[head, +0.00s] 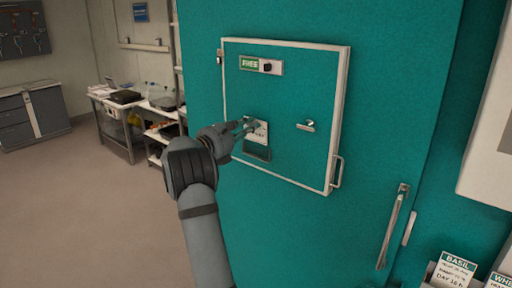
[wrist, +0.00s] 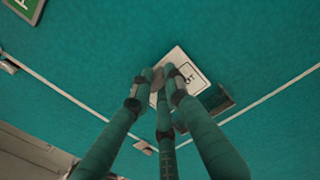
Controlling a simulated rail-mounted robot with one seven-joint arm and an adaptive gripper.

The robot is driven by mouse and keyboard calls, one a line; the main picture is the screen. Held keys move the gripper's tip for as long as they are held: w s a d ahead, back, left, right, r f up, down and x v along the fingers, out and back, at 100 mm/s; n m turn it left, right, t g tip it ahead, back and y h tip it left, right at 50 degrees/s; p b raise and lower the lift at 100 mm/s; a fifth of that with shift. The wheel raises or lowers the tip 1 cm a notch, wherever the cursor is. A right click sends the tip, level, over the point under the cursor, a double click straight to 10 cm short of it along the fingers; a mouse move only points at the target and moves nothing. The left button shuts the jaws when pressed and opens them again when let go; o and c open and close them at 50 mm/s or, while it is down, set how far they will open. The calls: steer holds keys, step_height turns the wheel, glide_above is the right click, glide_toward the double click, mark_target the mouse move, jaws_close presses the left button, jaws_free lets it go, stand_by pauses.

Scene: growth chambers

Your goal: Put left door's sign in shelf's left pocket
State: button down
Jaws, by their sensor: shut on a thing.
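A small white sign (head: 262,133) with dark print is at the teal door's framed hatch panel (head: 300,105). My gripper (head: 249,126) is shut on it from the left side. In the wrist view the three fingers (wrist: 160,84) close on the near edge of the white sign (wrist: 187,68), which is tilted. A dark holder (head: 257,153) is on the panel just below the sign, and it also shows in the wrist view (wrist: 218,101). I cannot tell whether the sign's lower edge is still inside it. The fingers hide part of the sign.
A green "FREE" plate (head: 250,64), a small latch (head: 306,126) and a side handle (head: 337,171) are on the panel. A long door handle (head: 393,226) stands out at right. A BASIL card (head: 457,268) and another card (head: 499,281) stand at lower right.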

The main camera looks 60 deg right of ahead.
steer(key=a+b, duration=0.3)
steer(key=a, duration=0.6)
steer(key=shift+w+a+f, duration=0.35)
steer(key=shift+w+a, duration=0.05)
steer(key=shift+w, duration=0.05)
stand_by(0.3)
